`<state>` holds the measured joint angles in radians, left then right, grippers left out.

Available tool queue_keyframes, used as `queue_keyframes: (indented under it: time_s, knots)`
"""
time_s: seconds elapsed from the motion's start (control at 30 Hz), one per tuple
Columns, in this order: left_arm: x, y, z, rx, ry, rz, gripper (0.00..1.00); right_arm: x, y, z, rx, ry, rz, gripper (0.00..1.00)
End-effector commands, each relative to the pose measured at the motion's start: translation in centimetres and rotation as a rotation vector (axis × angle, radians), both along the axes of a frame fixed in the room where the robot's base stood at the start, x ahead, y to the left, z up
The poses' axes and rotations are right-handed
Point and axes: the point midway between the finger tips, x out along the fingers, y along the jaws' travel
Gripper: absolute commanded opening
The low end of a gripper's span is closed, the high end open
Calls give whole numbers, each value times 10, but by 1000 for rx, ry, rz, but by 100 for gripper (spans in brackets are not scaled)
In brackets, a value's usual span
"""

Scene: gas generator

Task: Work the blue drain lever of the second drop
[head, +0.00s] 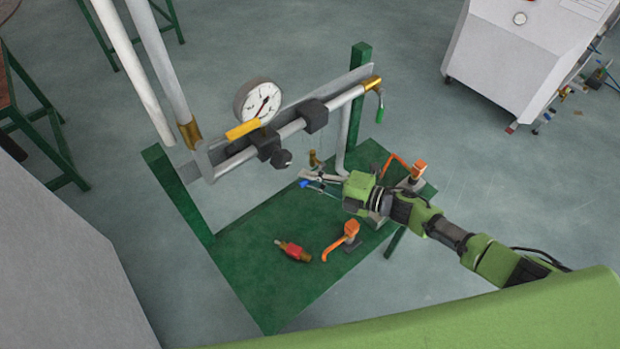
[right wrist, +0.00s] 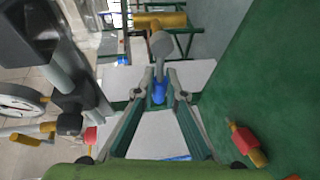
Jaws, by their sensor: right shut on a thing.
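The blue drain lever (head: 304,184) shows at the tips of my right gripper (head: 317,181), under the pipe frame and above the green table. In the right wrist view the blue lever (right wrist: 159,92) sits between the two fingertips of my right gripper (right wrist: 160,98), with a grey rounded part and a brass pipe beyond it. The right gripper is shut on the blue lever. The fingers partly hide the lever in the head view. My left gripper is out of view.
The green table (head: 250,265) carries orange-handled clamps (head: 346,238) and a red and brass fitting (head: 293,251). A pressure gauge (head: 258,101) and yellow handle (head: 242,130) sit on the pipe frame. A white cabinet (head: 510,55) stands back right.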

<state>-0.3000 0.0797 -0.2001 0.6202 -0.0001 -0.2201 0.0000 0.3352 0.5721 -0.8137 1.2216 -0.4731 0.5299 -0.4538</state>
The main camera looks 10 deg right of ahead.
Motion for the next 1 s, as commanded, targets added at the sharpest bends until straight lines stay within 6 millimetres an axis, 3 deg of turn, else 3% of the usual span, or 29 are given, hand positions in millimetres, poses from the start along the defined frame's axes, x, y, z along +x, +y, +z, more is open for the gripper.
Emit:
queue_keyframes:
  time_s: [0.13,0.17,0.2,0.63,1.0]
  knots:
    - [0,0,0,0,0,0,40,0,0,1,4,2,-1,0]
    - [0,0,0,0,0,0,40,0,0,1,4,2,-1,19]
    - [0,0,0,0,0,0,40,0,0,1,3,1,-1,29]
    - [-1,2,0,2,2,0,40,-3,-5,1,0,1,-1,29]
    - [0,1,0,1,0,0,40,-46,-62,13,0,3,0,29]
